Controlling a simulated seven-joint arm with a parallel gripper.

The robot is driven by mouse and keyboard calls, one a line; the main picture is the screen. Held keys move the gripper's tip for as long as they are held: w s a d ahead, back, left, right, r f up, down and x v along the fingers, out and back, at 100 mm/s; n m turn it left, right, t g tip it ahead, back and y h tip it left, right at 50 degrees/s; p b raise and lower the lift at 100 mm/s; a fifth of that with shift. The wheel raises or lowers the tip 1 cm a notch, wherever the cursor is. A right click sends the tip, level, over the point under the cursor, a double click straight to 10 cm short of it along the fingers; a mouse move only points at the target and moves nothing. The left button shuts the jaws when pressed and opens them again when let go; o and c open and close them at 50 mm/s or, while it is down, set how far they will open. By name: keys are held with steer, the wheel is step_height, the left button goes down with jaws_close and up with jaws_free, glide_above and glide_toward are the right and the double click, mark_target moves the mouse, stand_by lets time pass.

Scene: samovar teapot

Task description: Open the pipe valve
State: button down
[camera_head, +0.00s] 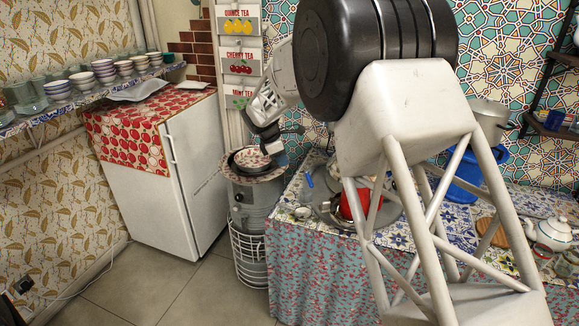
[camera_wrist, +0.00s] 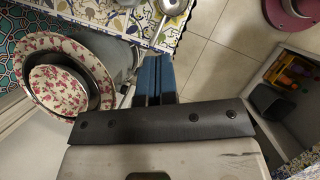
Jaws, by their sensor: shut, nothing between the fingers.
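No pipe valve can be clearly made out in either view. A grey metal samovar (camera_head: 251,196) stands beside the table, with a floral dish and bowl on top. The floral dish (camera_wrist: 97,70) with the flowered bowl (camera_wrist: 58,91) in it shows at the left of the wrist view. My gripper (camera_head: 279,157) is beside the samovar's top, on its right in the head view. In the wrist view my gripper's blue fingers (camera_wrist: 153,65) are together with nothing between them, to the right of the dish. The samovar's side below the dish is mostly hidden there.
A table with a floral cloth (camera_head: 315,275) stands to the right, bearing a red pot (camera_head: 358,203) and a white teapot (camera_head: 549,232). A white fridge (camera_head: 195,145) stands to the left. Tiled floor (camera_head: 150,285) is clear in front of it.

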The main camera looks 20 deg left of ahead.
mark_target(309, 179)
steer(key=w+d+f, duration=0.3)
steer(key=d+f, duration=0.3)
steer(key=f, duration=0.2)
steer(key=shift+w+d+f, duration=0.3)
steer(key=shift+f, duration=0.1)
steer(key=shift+d, duration=0.1)
stand_by(0.4)
